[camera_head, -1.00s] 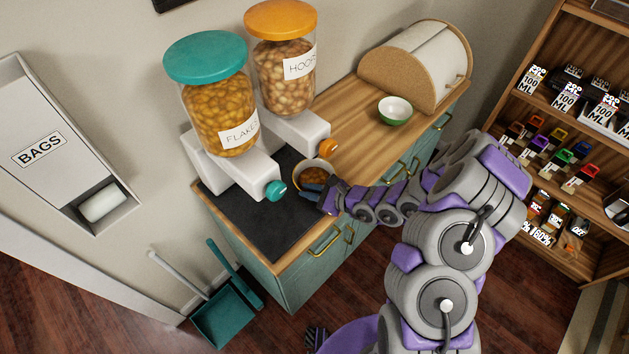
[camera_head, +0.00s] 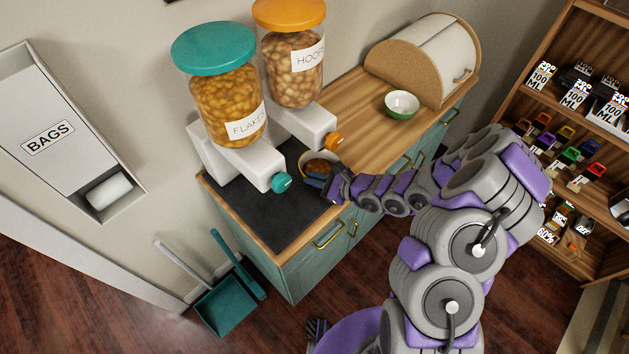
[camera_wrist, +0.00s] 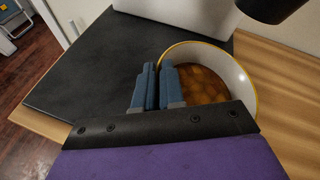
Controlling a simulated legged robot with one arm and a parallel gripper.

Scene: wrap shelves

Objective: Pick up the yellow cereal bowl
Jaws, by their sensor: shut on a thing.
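The yellow cereal bowl (camera_head: 308,158) sits on the counter, by the spouts of the two dispensers. In the wrist view the bowl (camera_wrist: 240,72) is white inside with a yellow rim and holds brown-orange cereal. My gripper (camera_wrist: 158,75) is shut on the bowl's near-left rim, one finger on each side of the wall. In the head view my gripper (camera_head: 318,180) covers part of the bowl. The bowl looks upright; whether it touches the counter is hard to tell.
The flakes dispenser (camera_head: 228,110) and the hoops dispenser (camera_head: 292,65) stand close behind the bowl. A green bowl (camera_head: 402,103) and a bread box (camera_head: 425,60) are further right on the counter. A black mat (camera_head: 270,215) lies clear at the left.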

